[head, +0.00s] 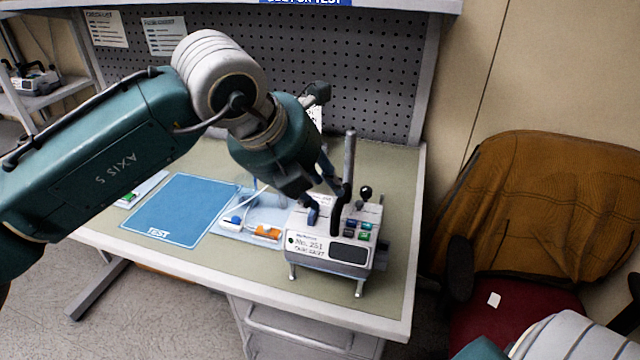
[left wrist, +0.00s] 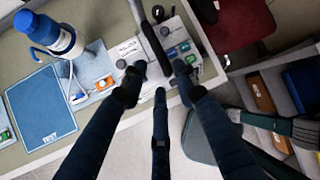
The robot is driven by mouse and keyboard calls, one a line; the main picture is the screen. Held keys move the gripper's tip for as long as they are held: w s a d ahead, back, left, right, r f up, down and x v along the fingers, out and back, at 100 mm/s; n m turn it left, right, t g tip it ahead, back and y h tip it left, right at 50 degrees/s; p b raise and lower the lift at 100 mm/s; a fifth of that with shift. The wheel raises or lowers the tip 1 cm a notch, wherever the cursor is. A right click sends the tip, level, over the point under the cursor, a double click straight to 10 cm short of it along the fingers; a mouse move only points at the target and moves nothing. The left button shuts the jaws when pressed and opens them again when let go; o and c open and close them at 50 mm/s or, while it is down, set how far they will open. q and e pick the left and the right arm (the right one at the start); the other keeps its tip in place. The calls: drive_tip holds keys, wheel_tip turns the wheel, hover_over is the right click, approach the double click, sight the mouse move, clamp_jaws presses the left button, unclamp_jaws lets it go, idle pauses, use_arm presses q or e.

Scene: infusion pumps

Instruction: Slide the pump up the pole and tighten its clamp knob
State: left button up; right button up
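The pump (head: 327,252) is a white box marked No. 251, with a dark screen and coloured keys, near the table's right front. It also shows in the left wrist view (left wrist: 130,47). A black round knob (head: 366,192) sticks up at the pump's back right. My left gripper (head: 325,212) is over the pump's top, fingers pointing down; in the left wrist view its fingers (left wrist: 160,78) are spread apart with nothing between them. My right gripper is out of sight.
A blue TEST mat (head: 180,210) lies left of the pump. A tray (head: 262,205) with white and orange parts sits between them. A pegboard (head: 375,80) stands behind. A chair with a brown jacket (head: 545,200) is at the right. A blue-and-white object (left wrist: 50,35) stands behind the tray.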

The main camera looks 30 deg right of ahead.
sight(337, 205)
use_arm(q)
drive_tip(key=x, duration=0.4)
drive_tip(key=shift+d+f, duration=0.1)
drive_tip(key=shift+s+b+x, duration=0.2)
drive_tip(key=shift+b+x, duration=0.75)
drive_tip(key=shift+x, duration=0.05)
drive_tip(key=shift+f+b, duration=0.45)
drive_tip(key=shift+f, duration=0.1)
drive_tip(key=shift+w+d+f, duration=0.4)
drive_tip(key=shift+d+f, duration=0.2)
drive_tip(key=shift+d, duration=0.35)
drive_tip(key=shift+s+a+r, duration=0.1)
drive_tip(key=shift+a+r, duration=0.1)
drive_tip(key=shift+a, duration=0.15)
drive_tip(key=shift+d+f, duration=0.1)
clamp_jaws()
